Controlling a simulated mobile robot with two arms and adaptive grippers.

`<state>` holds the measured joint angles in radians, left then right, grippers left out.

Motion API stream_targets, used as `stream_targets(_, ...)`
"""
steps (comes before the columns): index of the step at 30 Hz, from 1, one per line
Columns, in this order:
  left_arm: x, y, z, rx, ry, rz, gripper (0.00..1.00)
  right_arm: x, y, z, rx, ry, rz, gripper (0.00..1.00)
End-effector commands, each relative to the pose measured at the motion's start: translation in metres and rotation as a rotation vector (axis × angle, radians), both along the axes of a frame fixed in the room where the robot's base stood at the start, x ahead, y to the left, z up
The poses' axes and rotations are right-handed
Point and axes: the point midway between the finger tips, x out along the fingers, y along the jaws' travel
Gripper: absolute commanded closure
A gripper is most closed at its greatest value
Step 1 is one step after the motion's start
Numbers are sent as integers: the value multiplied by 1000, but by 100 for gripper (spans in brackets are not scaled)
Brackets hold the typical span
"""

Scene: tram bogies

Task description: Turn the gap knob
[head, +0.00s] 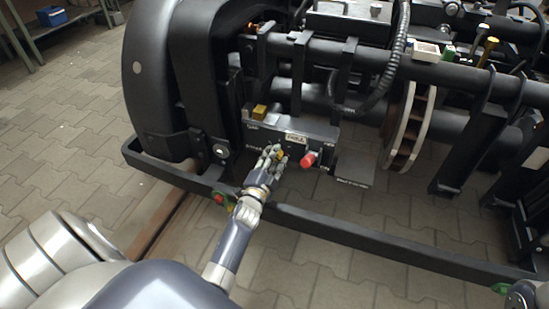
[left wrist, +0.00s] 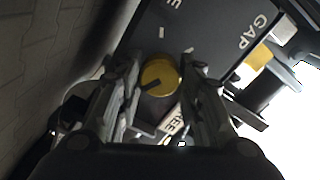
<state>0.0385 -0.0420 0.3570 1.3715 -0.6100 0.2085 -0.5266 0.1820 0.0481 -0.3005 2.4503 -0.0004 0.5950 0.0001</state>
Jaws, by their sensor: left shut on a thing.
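A round yellow knob (left wrist: 160,76) with a dark mark on its face sits on the dark control box (head: 318,133). It lies between the fingers of my left gripper (left wrist: 158,80) in the left wrist view. The left gripper (head: 274,160) is shut on this knob, and its fingers hide most of it in the head view. White lettering reading GAP (left wrist: 256,30) is on the box beside the knob.
A red knob (head: 308,160) is just right of my gripper. A yellow block (head: 259,111) is on the box's upper left. A black frame rail (head: 350,234) runs below. A large dark curved cover (head: 150,70) is at left. Paved floor (head: 60,130) is clear at far left.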

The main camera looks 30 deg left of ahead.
Motion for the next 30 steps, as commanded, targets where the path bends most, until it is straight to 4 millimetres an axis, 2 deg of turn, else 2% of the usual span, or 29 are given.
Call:
stream_targets(19, 1, -3, 1, 55, 11, -4, 90, 0, 0, 0, 0, 0, 0, 21)
stream_targets(20, 1, -3, 1, 55, 11, -4, 64, 0, 0, 0, 0, 0, 0, 21)
stream_targets(22, 1, -3, 1, 55, 11, -4, 48, 0, 0, 0, 0, 0, 0, 21)
stream_targets(30, 0, -1, 0, 54, 12, -2, 46, 0, 0, 0, 0, 0, 0, 21)
